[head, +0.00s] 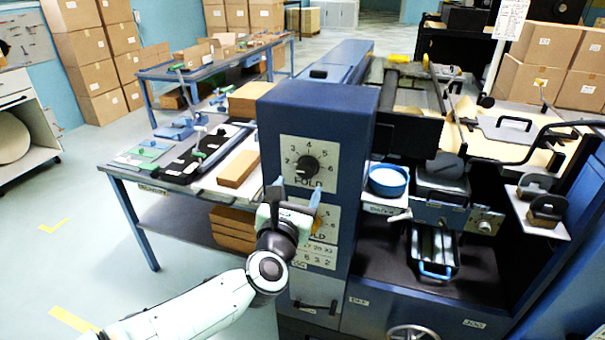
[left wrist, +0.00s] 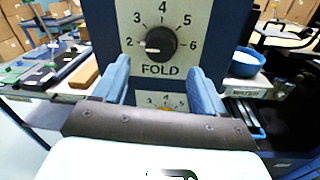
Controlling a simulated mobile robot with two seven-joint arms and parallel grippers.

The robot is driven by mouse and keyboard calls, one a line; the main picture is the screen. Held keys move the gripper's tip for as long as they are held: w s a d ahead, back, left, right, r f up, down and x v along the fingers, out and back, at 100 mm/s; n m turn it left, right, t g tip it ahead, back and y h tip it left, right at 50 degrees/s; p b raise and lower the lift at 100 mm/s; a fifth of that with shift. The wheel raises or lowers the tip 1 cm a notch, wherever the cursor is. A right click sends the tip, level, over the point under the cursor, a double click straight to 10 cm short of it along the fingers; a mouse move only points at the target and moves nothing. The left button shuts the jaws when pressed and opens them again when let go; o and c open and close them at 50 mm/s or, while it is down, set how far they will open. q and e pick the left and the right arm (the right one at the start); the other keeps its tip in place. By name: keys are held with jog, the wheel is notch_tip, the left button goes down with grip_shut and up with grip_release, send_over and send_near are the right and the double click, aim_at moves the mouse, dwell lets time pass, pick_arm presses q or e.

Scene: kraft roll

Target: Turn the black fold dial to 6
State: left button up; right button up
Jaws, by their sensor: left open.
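The black fold dial (head: 307,167) is a round knob on a pale plate on the front of the blue machine column. In the left wrist view the dial (left wrist: 161,43) sits under an arc of numbers from 2 to 6, above the word FOLD. Its white mark points left, close to the 2, perhaps slightly below it. My left gripper (head: 296,193) is open and empty, just below and in front of the dial. In the left wrist view its blue fingers (left wrist: 160,70) stand apart, either side of the dial's lower area, not touching it. My right gripper is not in view.
A second FOLD plate (head: 325,219) is lower on the column, partly hidden by my left gripper. A blue round container (head: 388,180) stands on a shelf to the right. A blue-legged table (head: 150,178) with tools is at left; open floor lies before it.

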aim_at(305, 173)
pick_arm(q)
jog(key=p+x, duration=0.1)
jog(key=x, duration=0.5)
jog(key=c, duration=1)
